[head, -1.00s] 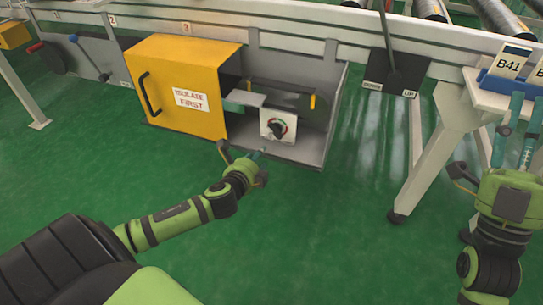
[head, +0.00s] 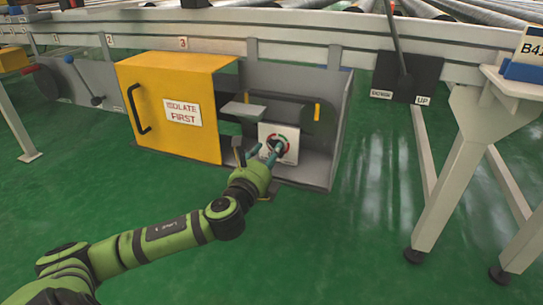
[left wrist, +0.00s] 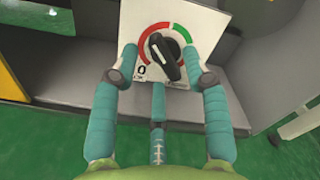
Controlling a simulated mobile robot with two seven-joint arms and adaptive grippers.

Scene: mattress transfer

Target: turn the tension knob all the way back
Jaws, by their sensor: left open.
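The tension knob (left wrist: 165,55) is a black bar-shaped knob on a white dial plate (left wrist: 182,17). The plate has a red arc, a green arc and a "0" at lower left. In the left wrist view the knob's bar slants from upper left to lower right. In the head view the dial plate (head: 291,141) stands inside the low grey housing, the knob partly hidden by my fingers. My left gripper (head: 262,152) is open in front of it. Its teal fingers (left wrist: 160,62) are spread on both sides of the knob; I cannot tell whether they touch it. My right gripper is out of view.
The yellow cover (head: 177,107) marked "ISOLATE FIRST" stands left of the dial. The grey housing (head: 316,174) has a side wall on the right. A DOWN/UP lever (head: 396,45) and white table legs (head: 460,165) are further right. Green floor in front is clear.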

